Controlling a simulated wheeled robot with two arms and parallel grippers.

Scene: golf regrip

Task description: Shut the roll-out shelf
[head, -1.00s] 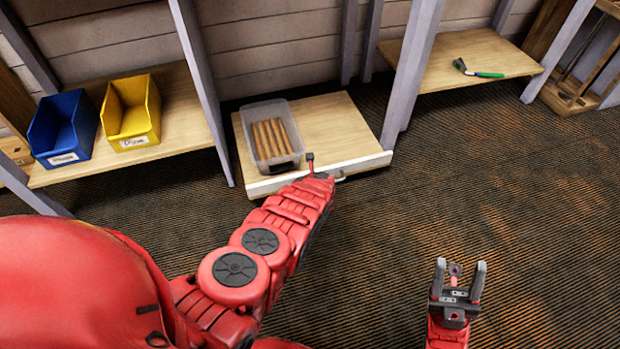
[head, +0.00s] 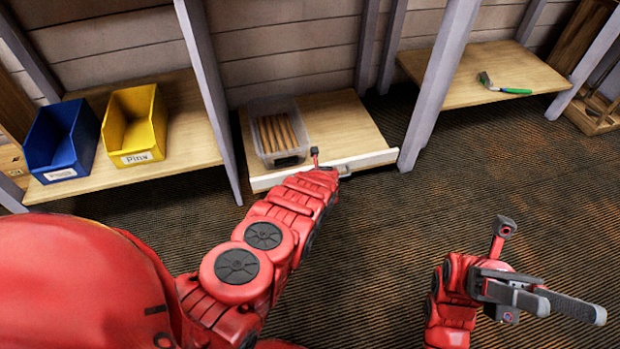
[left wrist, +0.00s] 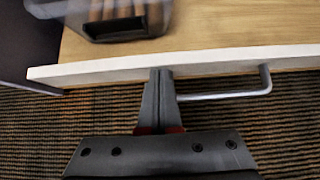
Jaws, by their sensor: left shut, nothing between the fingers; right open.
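The roll-out shelf is a light wooden board (head: 345,125) with a white front edge (head: 370,160) and a grey bar handle, between two grey posts in the head view. Its front sits about level with the posts. My left gripper is at this front; in the head view my red arm largely hides it. In the left wrist view my left gripper (left wrist: 161,88) is shut and empty, its tips at the white front edge (left wrist: 100,69), apparently touching, just left of the handle (left wrist: 230,94). My right gripper (head: 574,309) is open and empty over the floor at lower right.
A clear bin of brown sticks (head: 277,132) stands on the shelf's left part. Blue (head: 62,140) and yellow (head: 134,126) bins stand on the left fixed shelf. A green-handled tool (head: 504,87) lies on the right one.

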